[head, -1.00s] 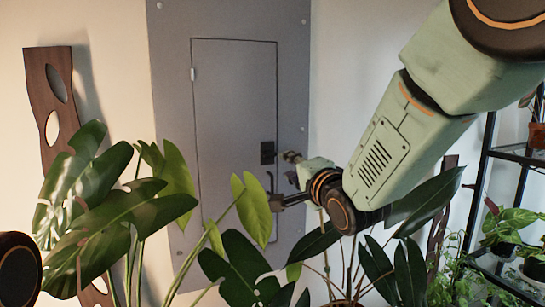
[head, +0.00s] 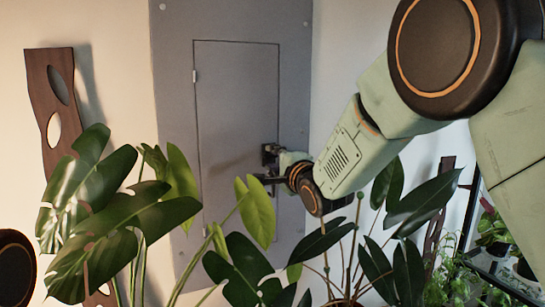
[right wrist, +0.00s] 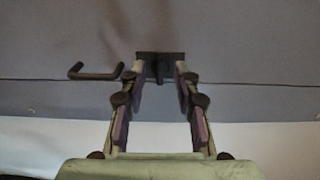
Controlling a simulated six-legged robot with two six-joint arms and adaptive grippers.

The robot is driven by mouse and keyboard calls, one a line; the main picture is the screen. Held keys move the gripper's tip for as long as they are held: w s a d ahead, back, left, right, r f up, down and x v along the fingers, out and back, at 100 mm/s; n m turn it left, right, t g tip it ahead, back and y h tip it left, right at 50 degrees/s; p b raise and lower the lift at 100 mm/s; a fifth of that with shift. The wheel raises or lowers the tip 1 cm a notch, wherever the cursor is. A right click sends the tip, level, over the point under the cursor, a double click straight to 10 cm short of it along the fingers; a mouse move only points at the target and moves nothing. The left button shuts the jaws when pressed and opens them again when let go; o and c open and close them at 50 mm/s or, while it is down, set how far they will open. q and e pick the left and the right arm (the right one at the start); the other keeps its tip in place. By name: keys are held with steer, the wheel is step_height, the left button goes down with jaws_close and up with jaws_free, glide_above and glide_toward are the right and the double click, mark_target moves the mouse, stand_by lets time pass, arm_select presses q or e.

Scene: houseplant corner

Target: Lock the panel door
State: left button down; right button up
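The grey panel door (head: 235,105) is flush in its grey panel frame (head: 294,75), with a hinge on the left. My right gripper (head: 266,168) is at the door's right edge, over the lock area. In the right wrist view, a dark lock block with a turn piece (right wrist: 160,66) is between the fingertips of the right gripper (right wrist: 159,77). A dark bar handle (right wrist: 94,72) is left of the gripper. The lock is largely hidden by the gripper in the head view. My left gripper is out of view.
Large leafy plants (head: 120,205) stand in front of the panel's lower part. A wavy wooden board (head: 50,100) is on the left wall. A dark shelf with plants (head: 490,235) stands at the right.

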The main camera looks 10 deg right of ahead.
steer(key=shift+w+d, duration=0.1)
steer(key=shift+w, duration=0.15)
steer(key=shift+d, duration=0.3)
steer(key=shift+a, duration=0.2)
steer(key=shift+w+a, duration=0.1)
steer(key=shift+a, duration=0.15)
steer(key=shift+c, duration=1.3)
steer(key=shift+d, duration=0.2)
jaws_close()
